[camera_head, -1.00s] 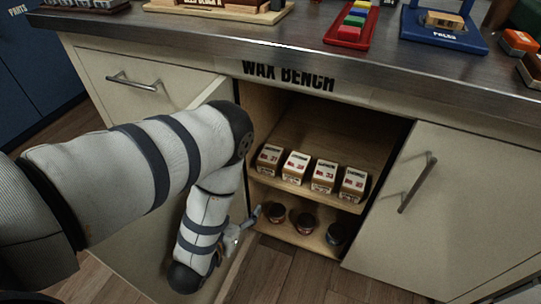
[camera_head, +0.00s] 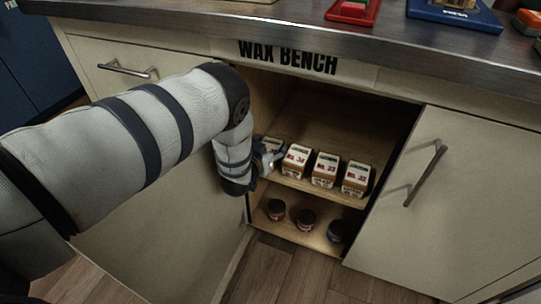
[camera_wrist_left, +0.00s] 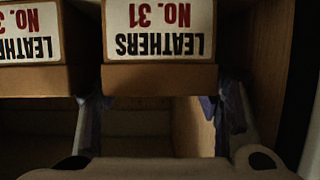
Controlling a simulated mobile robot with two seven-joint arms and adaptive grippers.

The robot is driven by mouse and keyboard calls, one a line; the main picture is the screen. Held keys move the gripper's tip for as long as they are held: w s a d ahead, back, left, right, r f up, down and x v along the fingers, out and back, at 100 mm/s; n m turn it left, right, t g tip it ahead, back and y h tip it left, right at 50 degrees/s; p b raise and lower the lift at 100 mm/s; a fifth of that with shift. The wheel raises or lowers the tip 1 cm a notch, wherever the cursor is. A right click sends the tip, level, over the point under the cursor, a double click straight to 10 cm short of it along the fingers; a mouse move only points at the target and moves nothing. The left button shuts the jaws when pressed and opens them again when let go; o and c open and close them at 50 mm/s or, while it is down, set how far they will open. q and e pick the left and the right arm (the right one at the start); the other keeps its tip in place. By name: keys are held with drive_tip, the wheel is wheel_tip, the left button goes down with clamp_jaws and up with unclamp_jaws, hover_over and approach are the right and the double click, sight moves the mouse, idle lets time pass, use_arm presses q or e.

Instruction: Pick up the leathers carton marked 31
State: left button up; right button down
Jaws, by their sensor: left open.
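The leathers carton marked 31 (camera_wrist_left: 160,32) fills the upper middle of the left wrist view, its red and black label upside down there. In the head view it appears to be the leftmost carton (camera_head: 272,144) on the upper shelf, partly hidden by my gripper. My left gripper (camera_head: 272,162) is at the shelf's front left. In the left wrist view its two fingers (camera_wrist_left: 157,112) are spread, one toward each side of the carton, with a gap between them. Contact cannot be told. My right gripper is not in view.
A similar carton (camera_wrist_left: 30,35) stands close beside it, and several cartons line the upper shelf (camera_head: 310,188). Dark-lidded jars (camera_head: 306,219) stand on the lower shelf. The cabinet's left wall is close to my gripper. The bench top (camera_head: 300,35) overhangs above.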

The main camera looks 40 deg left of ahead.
use_arm(q)
drive_tip(key=shift+w, duration=0.1)
drive_tip(key=c, duration=0.8)
drive_tip(key=shift+r, duration=0.1)
